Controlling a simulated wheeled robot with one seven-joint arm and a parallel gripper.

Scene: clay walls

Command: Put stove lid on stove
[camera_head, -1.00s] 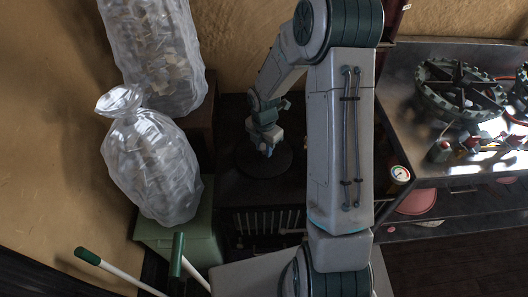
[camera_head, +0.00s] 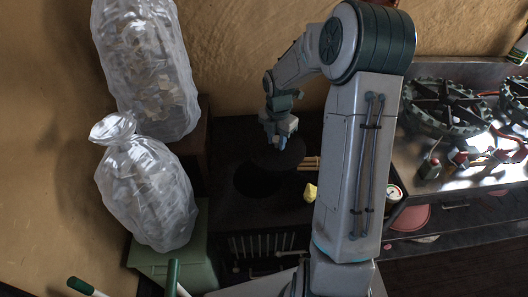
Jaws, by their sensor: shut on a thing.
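My gripper (camera_head: 281,142) is shut on the stove lid (camera_head: 280,157), a dark round disc under its fingers. The lid seems to be a little above the top of the black stove (camera_head: 278,205). A dark round opening (camera_head: 254,182) shows in the stove top, below and left of the lid in the picture. The lid is beside the opening, not covering all of it. The exact height of the lid is hard to tell against the dark top.
A yellow lump (camera_head: 310,192) and some wooden sticks (camera_head: 309,163) lie on the stove's right side. Full clear plastic bags (camera_head: 147,190) stand at left, one over a green bin (camera_head: 168,255). A metal bench (camera_head: 450,180) with gear-like wheels (camera_head: 446,107) is at right.

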